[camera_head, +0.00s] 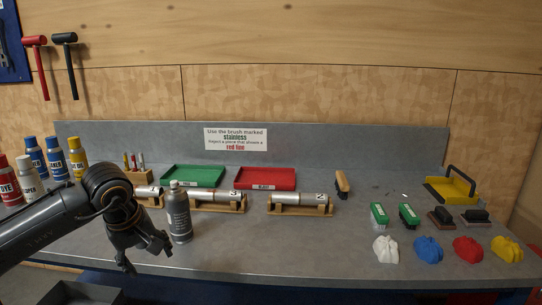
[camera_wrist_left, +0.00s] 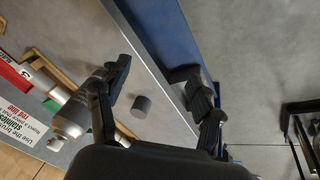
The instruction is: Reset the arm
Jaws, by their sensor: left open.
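My left gripper (camera_head: 146,256) hangs over the front part of the grey bench, its fingers spread and nothing between them. A grey spray can (camera_head: 179,214) stands upright just right of it, apart from the fingers in the head view. In the left wrist view the two black fingers (camera_wrist_left: 162,92) are wide apart, over the bench's front edge. The can (camera_wrist_left: 72,118) shows there behind one finger, partly hidden. A small dark grey round piece (camera_wrist_left: 141,105) lies on the bench between the fingers' lines of sight. My right gripper is not in view.
Metal cylinders on wooden stands (camera_head: 300,210) stand behind the can, with green (camera_head: 193,176) and red (camera_head: 265,178) trays farther back. Several bottles (camera_head: 54,158) stand at left. Brushes (camera_head: 379,215) and coloured cloths (camera_head: 428,250) are at right. The front middle of the bench is clear.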

